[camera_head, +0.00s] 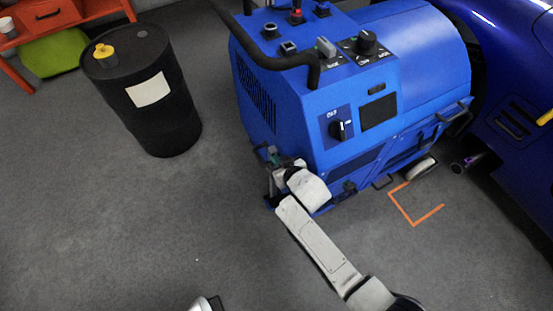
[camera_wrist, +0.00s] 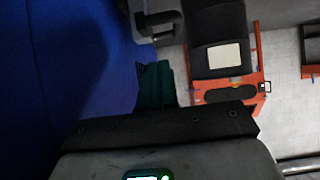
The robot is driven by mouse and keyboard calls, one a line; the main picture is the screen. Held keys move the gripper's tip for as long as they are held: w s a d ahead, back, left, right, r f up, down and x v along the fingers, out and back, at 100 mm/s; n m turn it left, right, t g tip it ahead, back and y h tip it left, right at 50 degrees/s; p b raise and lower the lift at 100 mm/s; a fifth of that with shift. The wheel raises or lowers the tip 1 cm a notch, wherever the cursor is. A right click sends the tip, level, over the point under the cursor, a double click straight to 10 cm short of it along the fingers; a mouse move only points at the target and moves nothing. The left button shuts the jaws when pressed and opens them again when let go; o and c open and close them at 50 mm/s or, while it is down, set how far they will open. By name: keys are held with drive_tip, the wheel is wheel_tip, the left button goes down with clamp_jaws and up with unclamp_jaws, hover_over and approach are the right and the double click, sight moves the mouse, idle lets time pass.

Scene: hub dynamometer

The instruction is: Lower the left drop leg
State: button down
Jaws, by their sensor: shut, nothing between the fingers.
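The blue hub dynamometer (camera_head: 290,110) stands in the middle of the head view. My gripper (camera_head: 267,154) is at the lower part of its left front corner, with my white wrist just beside it. The teal fingers are shut together with nothing between them; they also show in the wrist view (camera_wrist: 155,86). The blue side of the machine fills the left of the wrist view (camera_wrist: 65,70). A dark grey bracket-like part (camera_wrist: 157,25) is just beyond the fingertips. I cannot clearly make out the left drop leg, as my wrist covers part of that corner.
A black drum (camera_head: 150,100) with a yellow cap stands left of the machine. An orange bench (camera_head: 75,15) is at the upper left. A blue car (camera_head: 515,100) is close on the right. An orange floor marking (camera_head: 413,222) lies in front. The grey floor at left is clear.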

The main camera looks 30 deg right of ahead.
drive_tip(key=p+v, duration=0.1)
drive_tip(key=v, duration=0.7)
drive_tip(key=shift+p, duration=0.3)
drive_tip(key=shift+s+f, duration=0.1)
drive_tip(key=shift+f, duration=0.05)
